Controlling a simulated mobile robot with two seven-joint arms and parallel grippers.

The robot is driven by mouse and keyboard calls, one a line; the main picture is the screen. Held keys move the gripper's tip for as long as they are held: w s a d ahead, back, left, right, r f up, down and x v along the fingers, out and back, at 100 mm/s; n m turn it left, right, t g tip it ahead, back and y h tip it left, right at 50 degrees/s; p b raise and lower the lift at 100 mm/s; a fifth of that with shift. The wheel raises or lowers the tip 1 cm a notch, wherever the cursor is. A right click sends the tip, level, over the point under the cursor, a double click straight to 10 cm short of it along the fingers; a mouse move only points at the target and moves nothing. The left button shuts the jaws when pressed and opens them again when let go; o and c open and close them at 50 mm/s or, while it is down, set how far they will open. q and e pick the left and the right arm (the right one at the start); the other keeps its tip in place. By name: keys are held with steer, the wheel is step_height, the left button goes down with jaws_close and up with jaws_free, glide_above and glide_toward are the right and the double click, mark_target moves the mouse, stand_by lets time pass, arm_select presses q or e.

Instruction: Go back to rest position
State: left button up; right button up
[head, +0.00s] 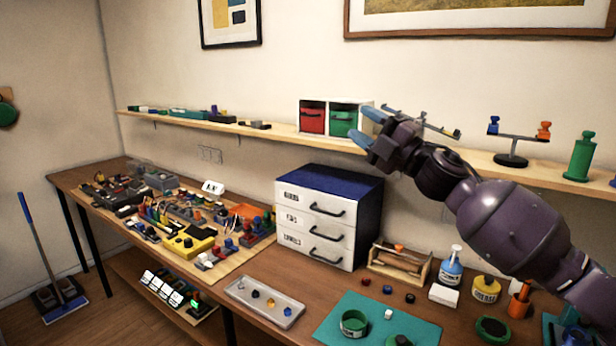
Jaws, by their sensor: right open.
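My right arm comes in from the right edge and reaches up across the wall shelf. My right gripper (367,126) has blue fingertips that are spread apart with nothing seen between them. It is at shelf height, just right of the green drawer (343,121) and overlapping its right side in the picture. I cannot tell whether it touches the drawer. The red drawer (312,118) is left of the green one. My left gripper is not in view.
The wall shelf (280,130) also holds a balance stand (511,158) and a green post (580,157) behind my arm. Below are a blue-topped drawer cabinet (328,190), a wooden tool box (398,266), a grey tray (264,302), a teal mat (335,325) and bottles. Electronic parts crowd the left workbench.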

steer(key=s+d+f+m+t+h, duration=0.1)
steer(key=s+d+f+m+h, duration=0.4)
steer(key=f, duration=0.6)
steer(key=s+d+f+m+t+h, duration=0.1)
steer(key=f+m+h, duration=0.3)
steer(key=f+m, duration=0.55)
steer(key=s+d+f+m+t+h, duration=0.1)
steer(key=s+d+f+m+h, duration=0.3)
steer(key=f, duration=0.8)
steer(key=s+d+f+m+g+h+b, duration=0.1)
steer(key=s+d+f+m+g+h, duration=0.1)
steer(key=s+f, duration=1.1)
steer(key=s+d+f+m+g+h+b, duration=0.1)
steer(key=s+d+f+m+g+h, duration=0.2)
steer(key=s+f, duration=1)
steer(key=s+d+m, duration=0.1)
steer(key=d+m, duration=0.1)
steer(key=m, duration=0.1)
steer(key=shift+f, duration=0.2)
